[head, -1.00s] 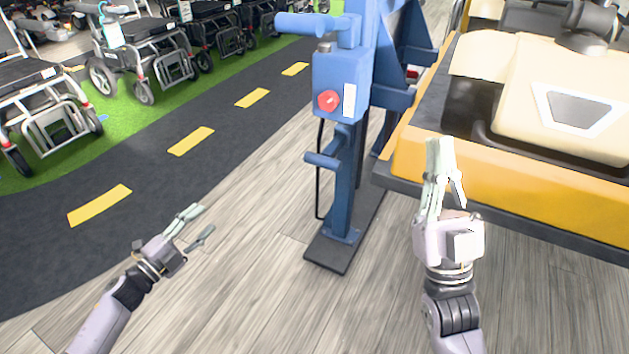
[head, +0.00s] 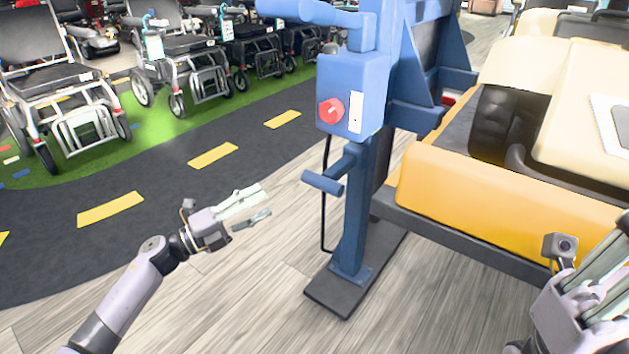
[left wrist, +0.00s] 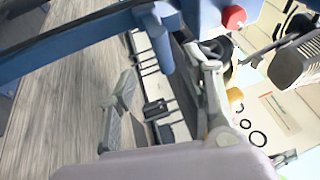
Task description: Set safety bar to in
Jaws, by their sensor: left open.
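A blue post stand carries a box (head: 348,92) with a red knob (head: 331,111) and a white label. A thick blue bar (head: 310,12) sticks out to the left at its top, and a shorter blue handle (head: 323,182) sits lower on the post. I cannot tell which one is the safety bar. My left gripper (head: 266,200) is open and empty, left of the lower handle and apart from it. In the left wrist view its fingers are spread, with a blue cylinder (left wrist: 160,42) and the red knob (left wrist: 234,17) beyond. My right gripper (head: 600,275) is partly cut off at the right edge.
A yellow and cream vehicle (head: 500,195) stands right of the post, close to my right arm. The post's black base plate (head: 345,295) lies on the wood floor. Wheelchairs (head: 65,95) line the back left beyond a dark track. Floor around my left gripper is clear.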

